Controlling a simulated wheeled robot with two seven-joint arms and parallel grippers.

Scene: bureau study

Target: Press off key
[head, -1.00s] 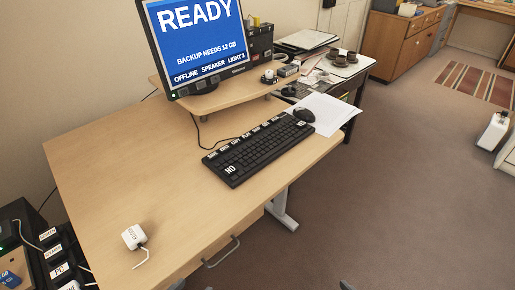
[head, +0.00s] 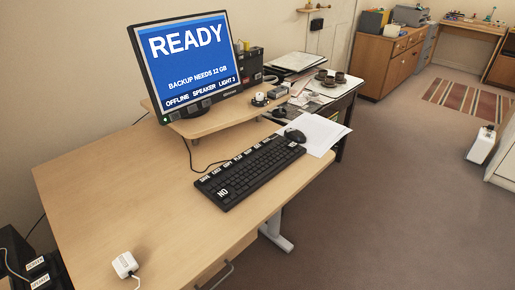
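A black keyboard (head: 249,171) lies on the wooden desk (head: 110,200). A row of white-labelled keys runs along its far edge, with words too small to read surely. A larger key at its near left corner reads NO (head: 223,193). I cannot make out which key is the off key. The monitor (head: 186,66) stands on a raised shelf and shows READY, BACKUP NEEDS 12 GB, and OFFLINE, SPEAKER, LIGHT 3. Neither of my grippers is in view.
A mouse (head: 295,135) sits by white papers (head: 314,133) at the keyboard's far end. A white plug-like block (head: 125,264) with a cord lies at the desk's near edge. Labelled black boxes (head: 36,270) stand at lower left. Open carpet (head: 400,210) lies to the right.

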